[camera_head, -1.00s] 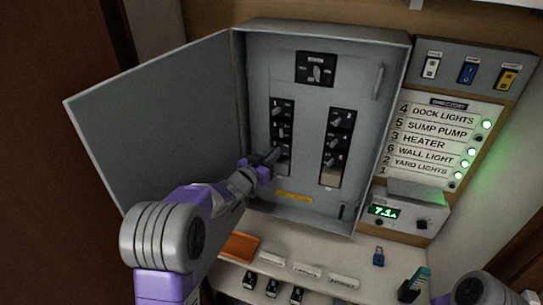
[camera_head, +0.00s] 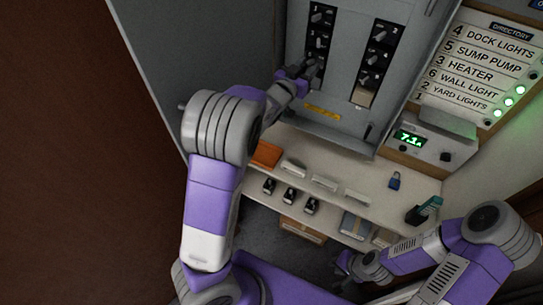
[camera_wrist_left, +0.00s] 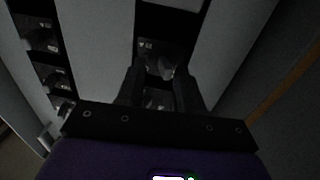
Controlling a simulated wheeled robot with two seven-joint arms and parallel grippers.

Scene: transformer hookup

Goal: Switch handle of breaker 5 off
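The open grey breaker panel (camera_head: 345,18) has two dark columns of rotary handles. Breaker 5's handle (camera_head: 312,61) is the lowest in the left column, below breaker 3 (camera_head: 317,42) and breaker 1 (camera_head: 320,18). My left gripper (camera_head: 298,74) is at this lowest handle, partly covering it. In the left wrist view, my left gripper's dark fingers (camera_wrist_left: 162,86) stand apart with a handle (camera_wrist_left: 160,67) seen between their tips; firm contact cannot be told. The handle's exact angle is unclear. My right gripper (camera_head: 348,266) is low at the right, its fingers too indistinct to judge.
The panel door (camera_head: 185,60) stands open at left. The directory (camera_head: 480,65) shows green lamps at right, with the sump pump lamp (camera_head: 533,76) dark. A meter (camera_head: 410,138) reads about 7.1. The shelf (camera_head: 340,160) below holds an orange item (camera_head: 266,154), labels and a blue padlock (camera_head: 395,180).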

